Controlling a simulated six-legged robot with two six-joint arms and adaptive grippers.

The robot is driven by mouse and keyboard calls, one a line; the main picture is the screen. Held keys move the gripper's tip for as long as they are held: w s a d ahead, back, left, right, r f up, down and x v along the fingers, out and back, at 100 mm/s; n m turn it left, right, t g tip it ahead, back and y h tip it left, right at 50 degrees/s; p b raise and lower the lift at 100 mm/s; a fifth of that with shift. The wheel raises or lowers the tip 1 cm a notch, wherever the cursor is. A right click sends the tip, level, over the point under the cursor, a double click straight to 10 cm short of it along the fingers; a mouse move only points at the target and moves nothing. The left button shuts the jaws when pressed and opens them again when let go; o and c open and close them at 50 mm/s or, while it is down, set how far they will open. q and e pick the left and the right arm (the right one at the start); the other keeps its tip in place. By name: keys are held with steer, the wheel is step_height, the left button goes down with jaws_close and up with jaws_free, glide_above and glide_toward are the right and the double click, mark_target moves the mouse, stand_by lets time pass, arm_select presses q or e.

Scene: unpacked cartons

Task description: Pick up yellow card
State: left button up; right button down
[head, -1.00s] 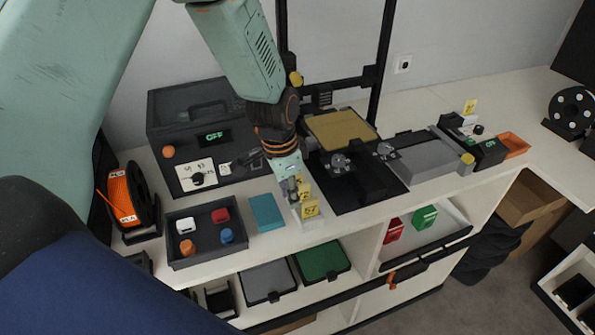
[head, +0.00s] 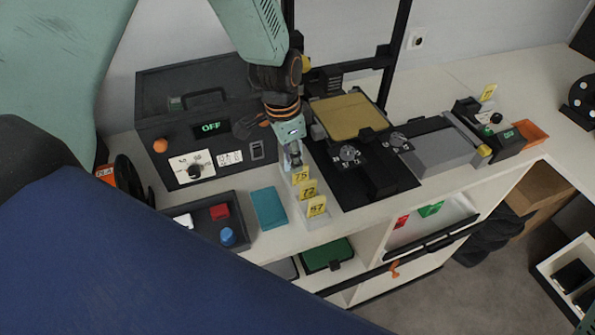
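Three yellow cards stand in a row in a pale holder (head: 297,198) near the front edge of the bench: a back card marked 75 (head: 301,175), a middle card that seems to read 72 (head: 308,190) and a front card marked 57 (head: 317,206). My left gripper (head: 293,163) points down just behind the back card. Its fingers are small and dark here, so I cannot tell whether they are open or touch the card. Another yellow card (head: 489,93) stands on the device at the right. My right gripper is out of view.
A teal block (head: 269,208) and a dark tray (head: 242,220) with coloured pieces lie left of the holder. A dark box with an OFF display (head: 210,127) stands behind. A printer with a tan plate (head: 348,116) is close on the right.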

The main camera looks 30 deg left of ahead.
mark_target(302, 172)
arm_select(q)
steer(key=f, duration=0.1)
steer(key=d+f, duration=0.2)
steer(key=f, duration=0.1)
steer(key=shift+w, duration=0.3)
steer(key=shift+w+f, duration=0.1)
steer(key=shift+f, duration=0.3)
steer(key=shift+a+f, duration=0.15)
steer(key=shift+a, duration=0.3)
steer(key=shift+d, duration=0.4)
jaws_close()
steer(key=shift+a, duration=0.3)
